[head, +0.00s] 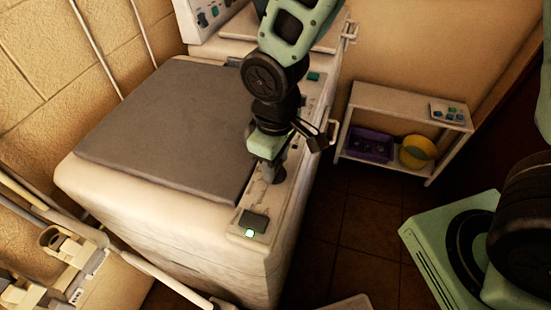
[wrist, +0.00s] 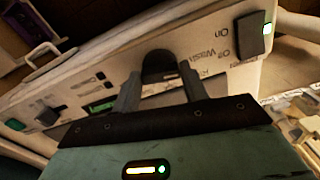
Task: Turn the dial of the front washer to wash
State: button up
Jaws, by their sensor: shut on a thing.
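The front washer (head: 150,210) is a cream machine with a grey lid (head: 165,125) and a control panel (head: 246,222) along its right side. In the wrist view, its dark round dial (wrist: 159,66) sits between the two fingers of my gripper (wrist: 160,80). The gripper is shut on the dial. The word "Wash" is printed on the panel just right of the dial, with part of another label below it. The dial's pointer cannot be made out. In the head view, my gripper (head: 268,172) reaches down onto the panel and hides the dial.
A black switch (wrist: 249,36) with a lit green light is beside the dial; it also shows in the head view (head: 254,220). Smaller knobs (wrist: 47,117) lie farther along the panel. A white shelf (head: 385,98) with a purple basket (head: 370,146) and yellow ball (head: 415,152) stands right. Dark floor separates them.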

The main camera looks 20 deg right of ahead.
dwell(0.4)
jog(key=o, duration=1)
notch_tip(320, 180, up, 17)
jog(key=shift+r+b, duration=0.2)
jog(key=shift+b, duration=0.75)
